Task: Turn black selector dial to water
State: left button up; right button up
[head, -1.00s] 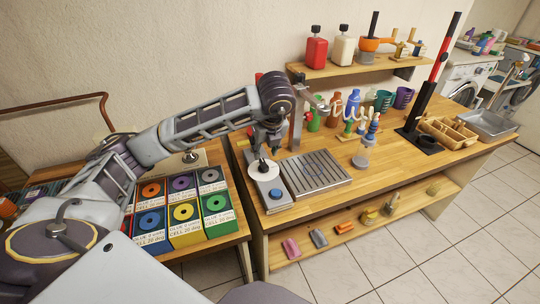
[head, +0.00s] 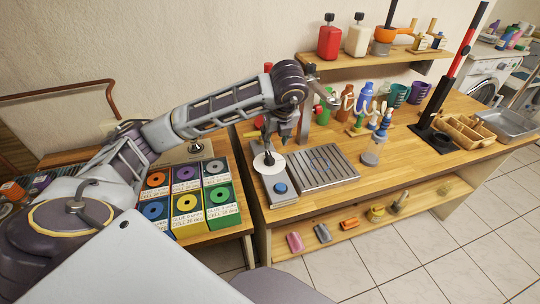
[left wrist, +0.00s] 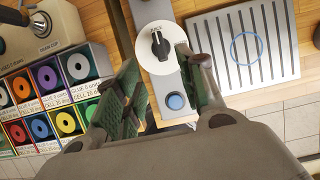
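The black selector dial (left wrist: 160,45) sits on a round white disc on a grey panel, which is at the left end of the wooden counter. In the head view the white disc (head: 268,165) shows, with the dial partly hidden by my gripper. My left gripper (head: 272,146) points down just above the disc. Its two fingers are apart in the left wrist view (left wrist: 157,62), one on each side of the dial; contact is not visible. My right gripper is not in view.
A blue button (head: 281,188) is on the panel near the dial. A slatted drip tray (head: 318,170) lies to the right. Boxes with coloured rings (head: 187,200) stand on the left. Bottles (head: 374,148) and a black-and-red lever (head: 455,65) stand farther right.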

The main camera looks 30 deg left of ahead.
aim_at(269, 156)
pick_arm(q)
jog(key=x, duration=1.2)
jog(key=shift+a+f, duration=0.1)
jog(key=shift+f, duration=0.45)
grip_shut()
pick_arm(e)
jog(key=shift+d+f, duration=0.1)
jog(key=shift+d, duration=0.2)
